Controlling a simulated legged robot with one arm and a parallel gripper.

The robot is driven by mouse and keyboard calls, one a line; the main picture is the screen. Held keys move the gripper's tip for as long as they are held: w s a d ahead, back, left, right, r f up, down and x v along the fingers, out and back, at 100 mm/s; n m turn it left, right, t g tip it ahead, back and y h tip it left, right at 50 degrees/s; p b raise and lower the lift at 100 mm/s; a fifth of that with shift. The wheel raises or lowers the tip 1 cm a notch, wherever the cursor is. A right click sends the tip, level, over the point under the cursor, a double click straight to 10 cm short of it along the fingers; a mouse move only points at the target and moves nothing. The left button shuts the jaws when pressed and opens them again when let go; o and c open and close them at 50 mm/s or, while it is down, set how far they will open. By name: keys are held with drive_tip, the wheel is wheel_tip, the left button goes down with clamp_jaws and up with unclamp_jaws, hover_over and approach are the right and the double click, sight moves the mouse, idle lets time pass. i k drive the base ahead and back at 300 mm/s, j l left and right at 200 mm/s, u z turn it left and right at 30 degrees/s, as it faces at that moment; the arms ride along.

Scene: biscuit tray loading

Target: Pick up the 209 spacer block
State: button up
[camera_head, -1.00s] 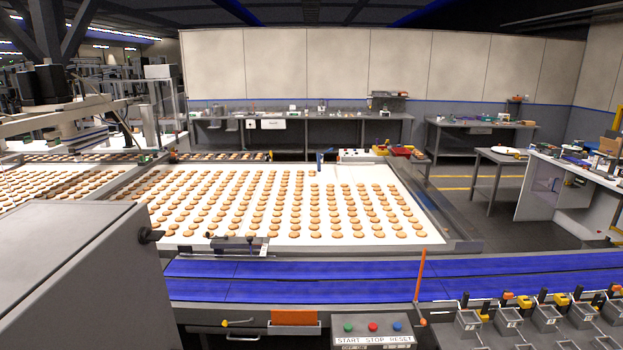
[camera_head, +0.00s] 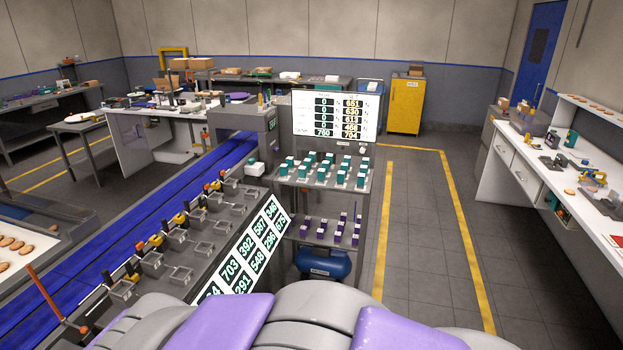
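No block marked 209 can be made out. Several teal-and-white blocks (camera_head: 317,169) stand in rows on the upper shelf of a grey rack (camera_head: 283,198), at the centre of the view. Several purple-and-white blocks (camera_head: 339,230) stand on its lower shelf. Any numbers on these blocks are too small to read. A tilted number panel (camera_head: 247,252) left of the rack shows 703, 392, 587, 548 and other numbers; its lower end is cut off by my own purple and grey parts. My gripper is not in view.
A blue conveyor (camera_head: 127,222) runs along the left beside a row of grey bins (camera_head: 179,275). A display board (camera_head: 335,117) stands above the rack, and a blue tank (camera_head: 322,264) sits underneath. Open floor (camera_head: 428,236) with yellow lines lies right of the rack. A white workbench (camera_head: 520,156) lines the right wall.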

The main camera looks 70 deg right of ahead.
sight(361, 180)
drive_tip(key=z, duration=2.25)
drive_tip(key=i+l, duration=0.3)
drive_tip(key=i, duration=0.2)
drive_tip(key=i+l, duration=0.35)
drive_tip(key=i, duration=0.15)
drive_tip(key=i+l, duration=0.3)
drive_tip(key=i, duration=0.2)
drive_tip(key=i+l, duration=0.3)
drive_tip(key=i, duration=0.15)
drive_tip(key=i+l, duration=0.35)
drive_tip(key=i, duration=0.15)
